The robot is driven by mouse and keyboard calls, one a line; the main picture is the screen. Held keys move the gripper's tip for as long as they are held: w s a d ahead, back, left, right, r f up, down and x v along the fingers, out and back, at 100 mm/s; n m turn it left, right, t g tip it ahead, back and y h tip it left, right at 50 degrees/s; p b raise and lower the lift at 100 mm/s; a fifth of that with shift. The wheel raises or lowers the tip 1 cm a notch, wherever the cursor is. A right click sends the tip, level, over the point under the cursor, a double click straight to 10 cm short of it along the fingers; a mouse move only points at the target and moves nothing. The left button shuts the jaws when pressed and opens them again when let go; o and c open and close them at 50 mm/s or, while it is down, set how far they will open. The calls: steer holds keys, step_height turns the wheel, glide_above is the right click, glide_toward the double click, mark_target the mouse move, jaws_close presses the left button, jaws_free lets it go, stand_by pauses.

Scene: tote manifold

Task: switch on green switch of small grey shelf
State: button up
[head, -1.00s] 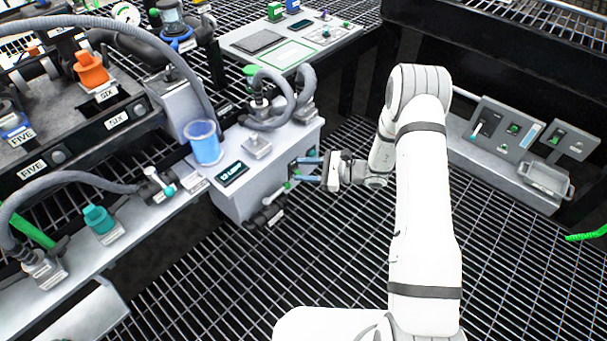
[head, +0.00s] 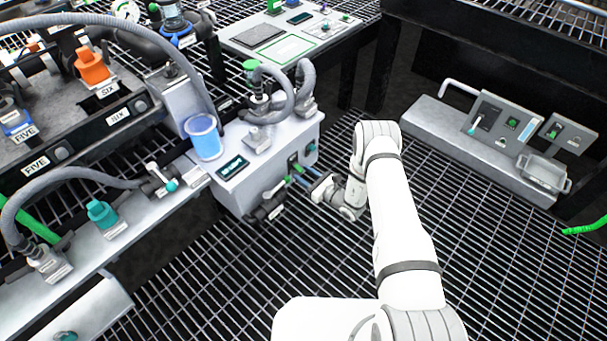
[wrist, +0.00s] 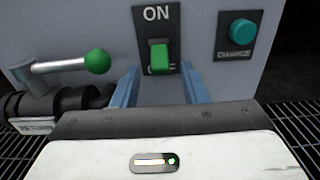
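The green switch (wrist: 160,54) sits on a black plate on the front face of the small grey shelf (wrist: 200,30). "ON" is printed above it, and the green rocker covers part of the label below. In the head view the grey shelf (head: 232,194) stands at the centre left, its switch plate (head: 293,160) on the front. My gripper (wrist: 162,78) is open and empty, its blue fingers spread to the left and right, just below the switch in the wrist view. In the head view my gripper (head: 297,175) points at that front face. Contact with the face cannot be told.
A green-handled valve (wrist: 85,64) sticks out close left of my fingers. A teal CHARGE button (wrist: 242,32) is to the right. A blue cup (head: 205,138) and hoses (head: 272,76) stand on the shelf's top.

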steer(key=shift+x, duration=0.95)
steer(key=shift+c, duration=0.2)
